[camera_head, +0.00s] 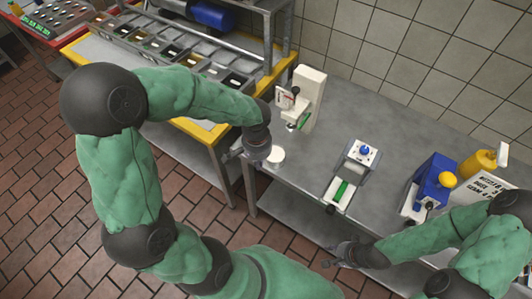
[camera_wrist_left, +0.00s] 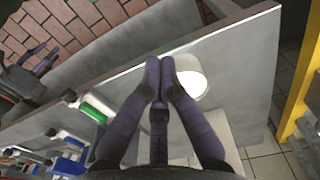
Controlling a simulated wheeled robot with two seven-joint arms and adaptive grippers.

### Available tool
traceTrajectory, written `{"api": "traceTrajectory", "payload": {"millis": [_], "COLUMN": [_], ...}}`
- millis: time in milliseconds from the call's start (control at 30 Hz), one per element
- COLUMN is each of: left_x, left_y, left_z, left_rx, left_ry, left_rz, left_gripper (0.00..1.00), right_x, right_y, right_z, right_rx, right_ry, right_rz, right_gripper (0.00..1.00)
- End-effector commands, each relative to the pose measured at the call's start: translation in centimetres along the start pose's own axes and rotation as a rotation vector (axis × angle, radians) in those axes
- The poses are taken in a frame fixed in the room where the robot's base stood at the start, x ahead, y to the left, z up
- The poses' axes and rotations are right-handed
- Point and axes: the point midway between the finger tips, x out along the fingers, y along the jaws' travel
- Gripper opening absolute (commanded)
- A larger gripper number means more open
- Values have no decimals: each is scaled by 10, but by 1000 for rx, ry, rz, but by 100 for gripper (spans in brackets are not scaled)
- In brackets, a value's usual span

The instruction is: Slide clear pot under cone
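A pale, round-topped pot (camera_head: 277,156) stands on the grey metal table near its left end; it also shows in the left wrist view (camera_wrist_left: 192,82). My left gripper (camera_head: 262,154) is right beside it. In the left wrist view its two fingers (camera_wrist_left: 160,70) are together with nothing visible between them, and overlap the pot's edge. I cannot tell whether they touch it. A white dispenser (camera_head: 311,92) with a green part stands behind the pot; I cannot make out a separate cone. My right gripper (camera_head: 338,252) is empty at the table's front edge, its fingers apart.
A grey device with a blue knob (camera_head: 364,150) and a green strip stands mid-table. A blue machine (camera_head: 432,178) and a yellow bottle (camera_head: 477,164) stand to the right. A yellow-edged ingredient counter (camera_head: 222,135) adjoins at left. Bare tabletop lies between dispenser and grey device.

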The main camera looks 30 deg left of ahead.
Motion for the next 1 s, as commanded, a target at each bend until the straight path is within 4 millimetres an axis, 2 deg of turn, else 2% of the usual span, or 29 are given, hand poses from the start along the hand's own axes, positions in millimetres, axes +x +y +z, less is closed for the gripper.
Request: {"api": "traceTrajectory", "payload": {"millis": [100, 267, 700, 800, 1000], "left_x": [-1, 19, 101, 97, 96], "left_y": [-3, -3, -3, -3, -3], "left_z": [1, 2, 2, -15, -34], "left_rx": [-1, 1, -1, 0, 0], "left_ry": [-2, -5, -4, 2, 0], "left_rz": [-9, -9, -7, -9, -9], "left_gripper": [0, 0, 0, 0, 0], "right_x": [0, 6, 31, 29, 30], "right_y": [0, 2, 11, 10, 11], "right_z": [1, 1, -1, 0, -1], "right_rx": [0, 1, 0, 0, 0], "right_ry": [-1, -2, -1, -1, -1], "right_rz": [0, 0, 0, 0, 0], "right_gripper": [40, 40, 40, 40, 40]}}
